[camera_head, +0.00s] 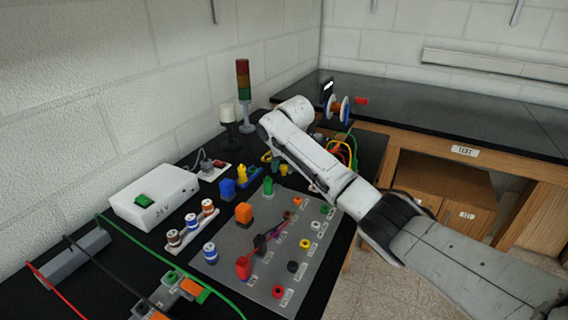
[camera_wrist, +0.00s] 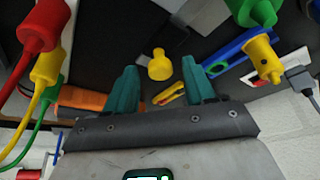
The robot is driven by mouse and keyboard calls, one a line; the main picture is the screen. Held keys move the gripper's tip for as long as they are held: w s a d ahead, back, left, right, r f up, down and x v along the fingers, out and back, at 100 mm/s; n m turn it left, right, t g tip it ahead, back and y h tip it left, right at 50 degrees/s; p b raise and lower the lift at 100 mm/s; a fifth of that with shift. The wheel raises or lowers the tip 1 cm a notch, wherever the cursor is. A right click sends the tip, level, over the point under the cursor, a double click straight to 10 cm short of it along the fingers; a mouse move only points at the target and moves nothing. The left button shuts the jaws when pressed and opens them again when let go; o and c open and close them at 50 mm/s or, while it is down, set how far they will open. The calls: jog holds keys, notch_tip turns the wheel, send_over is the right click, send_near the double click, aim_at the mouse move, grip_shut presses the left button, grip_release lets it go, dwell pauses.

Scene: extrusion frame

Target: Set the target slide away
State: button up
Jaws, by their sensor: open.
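I cannot pick out a slide for certain in either view. My gripper (camera_wrist: 160,72) shows in the wrist view with its two teal fingers apart and nothing clasped between them. A small yellow knob-like piece (camera_wrist: 160,66) lies beyond the fingertips on the dark surface. A small yellow and red tool-like piece (camera_wrist: 170,94) shows between the fingers. A blue bar-shaped piece (camera_wrist: 228,52) lies right of the right finger. In the head view my gripper is mostly hidden by my arm, over the back of the black bench.
A grey panel (camera_head: 231,268) carries coloured plugs and sockets. A white box (camera_head: 155,198) with a green switch and a stack light (camera_head: 243,82) stand nearby. Red (camera_wrist: 38,28), yellow (camera_wrist: 46,66) and green (camera_wrist: 46,112) cabled plugs are left of my gripper. The right-hand bench (camera_head: 440,115) is largely clear.

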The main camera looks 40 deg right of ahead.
jog(key=v, duration=1)
jog(key=shift+s+r, duration=0.2)
jog(key=shift+r, duration=0.15)
jog(key=shift+a, duration=0.1)
